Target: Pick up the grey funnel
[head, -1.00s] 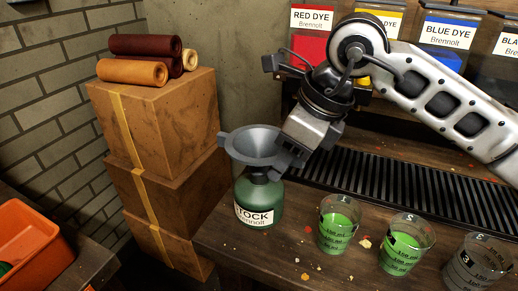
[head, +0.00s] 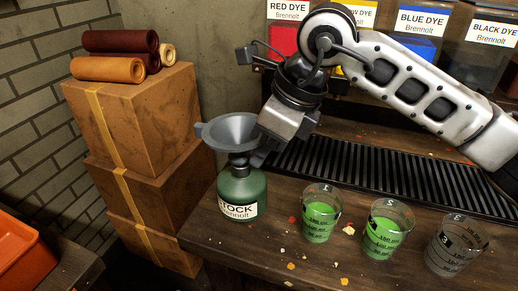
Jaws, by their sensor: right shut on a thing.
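The grey funnel (head: 230,131) is upright above the green stock bottle (head: 243,192), which stands near the left end of the wooden bench. The funnel's narrow lower part is at the bottle's neck; I cannot tell whether its tip is still inside. My right gripper (head: 260,154) reaches in from the right and is shut on the right side of the funnel. Its fingertips are partly hidden by the gripper body and the funnel. My left gripper is not in view.
Cups with green liquid (head: 322,212) (head: 383,230) and a clear cup (head: 455,245) stand right of the bottle. A black drip grate (head: 390,175) and dye containers (head: 420,35) are behind. Stacked boxes (head: 140,120) with leather rolls stand left; an orange crate (head: 22,255) is lower left.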

